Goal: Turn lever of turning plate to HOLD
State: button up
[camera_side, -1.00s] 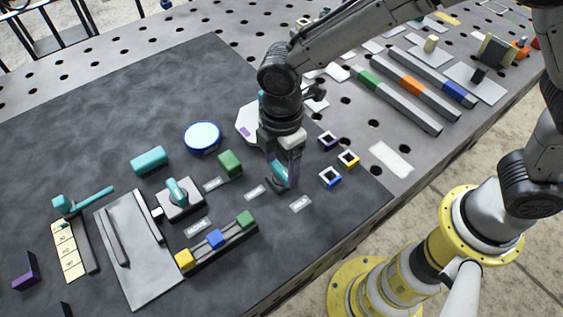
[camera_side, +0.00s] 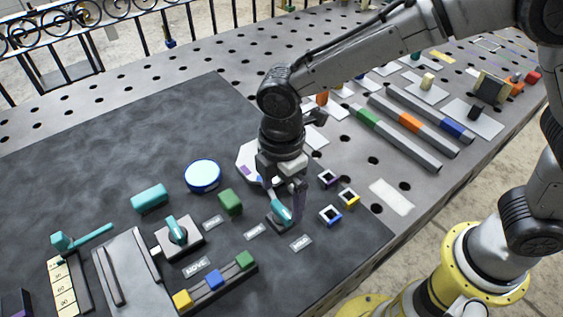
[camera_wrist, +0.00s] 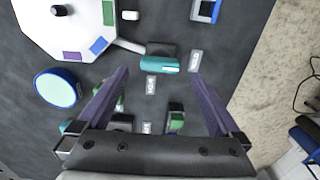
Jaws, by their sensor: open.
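The turning plate is a pale octagon (camera_side: 246,158) with coloured patches, partly hidden behind my gripper in the side view. It shows at the upper left in the wrist view (camera_wrist: 75,28). A teal lever (camera_side: 282,212) stands on a dark base in front of it. The HOLD label (camera_side: 301,243) lies just right of and below this lever; another label (camera_side: 255,231) lies to its left. My gripper (camera_side: 282,200) points down over the lever, its jaws open. In the wrist view the lever (camera_wrist: 158,65) lies crosswise ahead, between the lines of the two fingers, apart from both.
A second teal lever (camera_side: 176,230) on a pale plate stands to the left, near the MOVE label (camera_side: 197,267). A green block (camera_side: 230,202), a blue-rimmed disc (camera_side: 203,175) and small open square frames (camera_side: 330,215) stand around my gripper.

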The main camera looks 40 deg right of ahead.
notch_tip(320, 180, up, 11)
jog(key=shift+f, duration=0.2)
dwell(0.3)
jog(key=s+d+r+m+t, duration=0.25)
jog(key=d+r, duration=0.25)
jog(key=d, duration=0.4)
jog(key=s+d+r+m+t, duration=0.15)
jog(key=d+r+m, duration=0.3)
jog(key=d, duration=0.55)
jog(key=s+d+f+m+t, duration=0.1)
jog(key=s+d+f+m, duration=0.6)
jog(key=s+m, duration=0.4)
jog(key=shift+s+f+t, duration=0.2)
jog(key=shift+s+t, duration=0.1)
